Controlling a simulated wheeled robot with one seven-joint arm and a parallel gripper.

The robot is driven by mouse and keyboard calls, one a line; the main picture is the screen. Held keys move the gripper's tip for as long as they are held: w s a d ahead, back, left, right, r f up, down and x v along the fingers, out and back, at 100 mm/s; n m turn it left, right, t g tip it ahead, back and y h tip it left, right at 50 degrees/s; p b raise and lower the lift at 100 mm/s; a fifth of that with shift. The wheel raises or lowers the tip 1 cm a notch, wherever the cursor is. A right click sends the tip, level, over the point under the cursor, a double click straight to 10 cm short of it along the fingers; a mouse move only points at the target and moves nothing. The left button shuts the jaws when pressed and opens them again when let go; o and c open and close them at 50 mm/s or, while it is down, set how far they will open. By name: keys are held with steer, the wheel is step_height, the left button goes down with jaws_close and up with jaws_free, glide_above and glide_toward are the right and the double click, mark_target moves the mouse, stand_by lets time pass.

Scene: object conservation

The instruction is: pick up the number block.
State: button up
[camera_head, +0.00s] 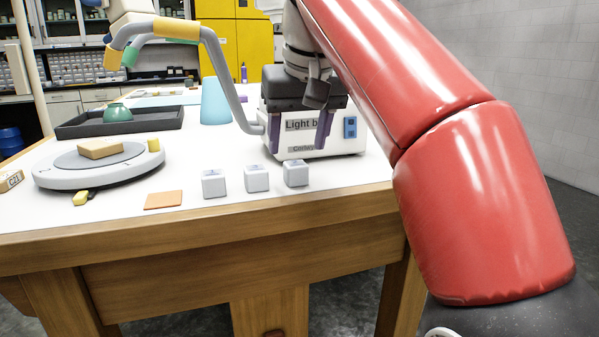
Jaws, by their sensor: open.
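Three small pale grey cubes stand in a row near the table's front edge: a left cube (214,183), a middle cube (257,178) and a right cube (296,173). Each has a bluish mark on its top, too small to read, so I cannot tell which is the number block. My gripper (297,146) has purple fingers, spread apart and pointing down. It appears above and behind the right cube, in front of the light box, with nothing visible between the fingers.
A white labelled light box (345,142) stands behind the cubes. A round grey platform (60,180) carries a wooden block (100,149) at left. An orange square (163,200) lies left of the cubes. A dark tray (70,130) and a blue cup (215,102) stand farther back.

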mark_target(296, 163)
steer(key=x, duration=0.1)
steer(key=b+x, duration=0.1)
steer(key=x, duration=0.2)
steer(key=shift+s+d+f, duration=0.1)
steer(key=shift+s+f, duration=0.15)
steer(key=shift+w+f+b, duration=0.25)
steer(key=shift+f+b, duration=0.1)
steer(key=shift+f, duration=0.1)
steer(key=c, duration=1)
